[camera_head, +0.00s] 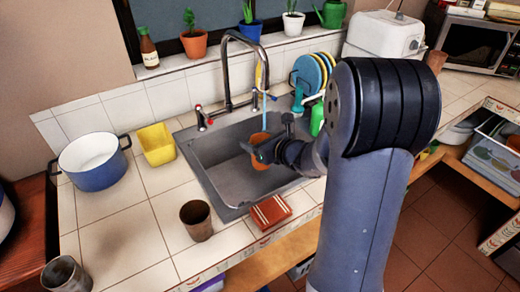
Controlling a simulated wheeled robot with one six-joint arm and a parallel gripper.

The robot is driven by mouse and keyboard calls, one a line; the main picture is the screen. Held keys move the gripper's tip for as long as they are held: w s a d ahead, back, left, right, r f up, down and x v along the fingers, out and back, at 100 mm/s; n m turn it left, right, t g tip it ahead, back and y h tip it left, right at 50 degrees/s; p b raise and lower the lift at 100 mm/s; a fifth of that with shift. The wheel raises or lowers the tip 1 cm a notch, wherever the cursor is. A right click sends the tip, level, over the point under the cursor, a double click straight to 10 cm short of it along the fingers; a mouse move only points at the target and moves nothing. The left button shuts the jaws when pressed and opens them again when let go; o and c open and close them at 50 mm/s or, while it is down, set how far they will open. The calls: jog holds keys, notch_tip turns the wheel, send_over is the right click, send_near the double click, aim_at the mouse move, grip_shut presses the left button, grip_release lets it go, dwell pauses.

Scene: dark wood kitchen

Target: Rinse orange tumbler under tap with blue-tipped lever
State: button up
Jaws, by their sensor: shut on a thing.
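The orange tumbler (259,137) is over the grey sink basin (235,183), partly hidden by my gripper. My gripper (254,151) is shut on the tumbler's side. The tall arched metal tap (227,72) stands at the sink's back edge, and its spout end is above the tumbler. A thin light-blue streak (265,103) below the spout looks like running water. A small post (254,100) stands right of the tap, with a bluish tip (273,97) beside it. A red-tipped lever (200,116) is to the left.
A blue pot (95,172), yellow container (157,144), brown cup (197,222) and red-brown block (270,212) stand on the tiled counter (130,235). A rack of plates (308,78) and a green bottle (317,119) are right of the tap. The left basin is clear.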

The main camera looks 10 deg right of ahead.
jog(key=s, duration=0.1)
jog(key=s+a+b, duration=0.1)
jog(key=s, duration=0.1)
jog(key=s+a, duration=0.1)
jog(key=shift+s+b, duration=0.15)
jog(key=shift+b, duration=0.2)
dwell(1.2)
jog(key=s+a+r+p, duration=0.1)
jog(key=s+a+r, duration=0.1)
jog(key=s+r, duration=0.2)
jog(key=shift+s+a+p, duration=0.15)
jog(key=shift+s+p, duration=0.1)
jog(key=shift+p, duration=0.15)
dwell(0.8)
